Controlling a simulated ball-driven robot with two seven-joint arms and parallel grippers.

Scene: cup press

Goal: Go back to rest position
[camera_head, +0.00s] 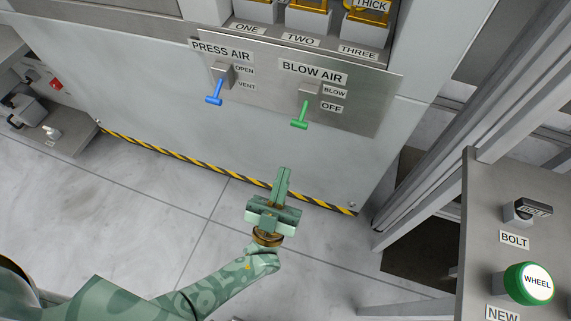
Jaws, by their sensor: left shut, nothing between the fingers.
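My left gripper (282,184) is a green parallel gripper at the end of my patterned green arm, which comes in from the lower left. Its fingers are together with nothing between them, pointing up the picture. It is over the floor in front of the grey machine, apart from the panel. On the panel (262,88) are a blue lever (214,96) under PRESS AIR and a green lever (301,117) under BLOW AIR. Both levers hang clear of my gripper. My right gripper is not in view.
Yellow and black striped edging (190,161) runs along the machine's foot. At the right stands a grey bench (485,190) with a BOLT fixture (522,213) and a green WHEEL knob (531,285), beside metal posts. The grey floor (110,220) at the left is clear.

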